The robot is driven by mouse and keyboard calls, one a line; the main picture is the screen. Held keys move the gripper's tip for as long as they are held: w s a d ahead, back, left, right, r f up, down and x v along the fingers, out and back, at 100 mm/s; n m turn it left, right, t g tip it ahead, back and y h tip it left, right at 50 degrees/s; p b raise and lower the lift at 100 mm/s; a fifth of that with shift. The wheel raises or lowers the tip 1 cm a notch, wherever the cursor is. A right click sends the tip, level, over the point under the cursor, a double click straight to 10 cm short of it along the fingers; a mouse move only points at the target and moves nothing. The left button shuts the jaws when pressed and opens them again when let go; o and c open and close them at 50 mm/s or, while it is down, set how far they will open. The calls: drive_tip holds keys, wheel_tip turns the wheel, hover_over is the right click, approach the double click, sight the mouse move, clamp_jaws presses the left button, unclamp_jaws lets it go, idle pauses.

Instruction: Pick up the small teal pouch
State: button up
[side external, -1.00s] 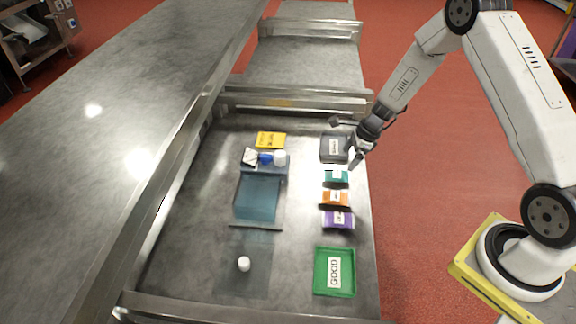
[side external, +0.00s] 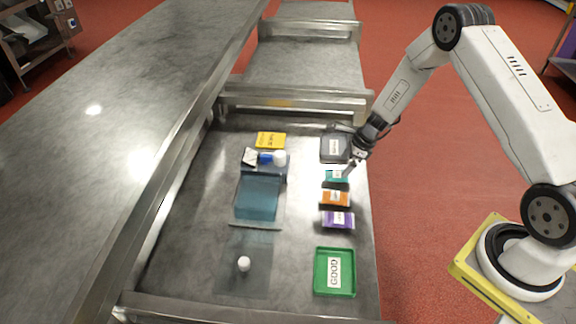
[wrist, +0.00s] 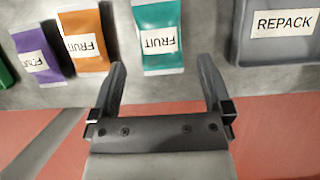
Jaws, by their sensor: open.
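The small teal pouch (side external: 337,176) lies on the metal table at the right side, with a white label. In the wrist view the teal pouch (wrist: 158,36) has a label reading "FRUIT" and lies just beyond my fingertips, roughly centred between them. My gripper (wrist: 163,72) is open and empty, its two fingers apart. In the side view my gripper (side external: 348,170) hangs at the pouch's upper right edge; whether it touches the pouch cannot be told there.
An orange pouch (side external: 335,198) and a purple pouch (side external: 338,219) lie nearer the front. A grey REPACK tray (side external: 335,148) stands just behind the teal pouch. A green GOOD tray (side external: 334,272) is at the front right.

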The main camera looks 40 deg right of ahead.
sight(339, 172)
drive_tip(key=shift+f, duration=0.1)
drive_tip(key=shift+x, duration=2.5)
drive_tip(key=shift+s, duration=0.1)
drive_tip(key=c, duration=1.2)
drive_tip(key=shift+c, duration=0.2)
